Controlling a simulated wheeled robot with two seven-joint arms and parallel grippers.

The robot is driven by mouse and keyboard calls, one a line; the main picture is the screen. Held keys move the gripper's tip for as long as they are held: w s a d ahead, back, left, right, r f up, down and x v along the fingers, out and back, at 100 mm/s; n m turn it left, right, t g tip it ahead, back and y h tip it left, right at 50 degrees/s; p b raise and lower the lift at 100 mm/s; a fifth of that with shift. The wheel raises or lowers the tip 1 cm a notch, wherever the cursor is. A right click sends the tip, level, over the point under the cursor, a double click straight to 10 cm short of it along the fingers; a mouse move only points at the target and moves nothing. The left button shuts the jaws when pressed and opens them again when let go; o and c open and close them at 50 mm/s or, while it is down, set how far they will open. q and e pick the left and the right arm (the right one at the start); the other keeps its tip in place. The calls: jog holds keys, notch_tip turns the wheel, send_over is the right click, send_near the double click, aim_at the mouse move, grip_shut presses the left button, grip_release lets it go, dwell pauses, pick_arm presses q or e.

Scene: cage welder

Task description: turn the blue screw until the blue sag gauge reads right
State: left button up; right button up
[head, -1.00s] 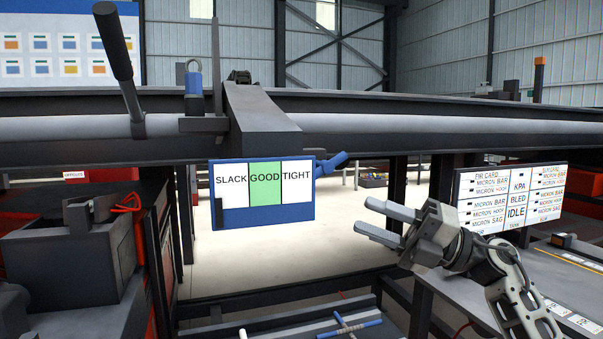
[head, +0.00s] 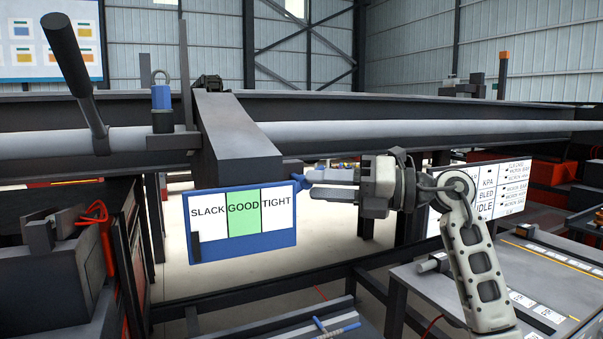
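The blue sag gauge (head: 270,243) hangs from the dark beam bracket, left of centre. Its face reads SLACK, GOOD and TIGHT, with GOOD in green. A small black pointer (head: 195,247) stands at the far left, below SLACK. The blue screw (head: 298,181) sticks out to the right of the gauge's top corner, mostly hidden by my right gripper. My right gripper (head: 311,184) points left, with its fingertips at the screw. I cannot tell whether the fingers touch it or are closed on it. My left gripper is out of view.
The long dark beam (head: 420,112) with a grey pipe crosses the view above the gripper. A white status board (head: 510,187) stands behind my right arm. A grey bench (head: 450,285) is at lower right.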

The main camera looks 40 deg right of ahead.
aim_at(302, 179)
jog(key=p+x, duration=0.1)
jog(key=x, duration=0.3)
grip_shut()
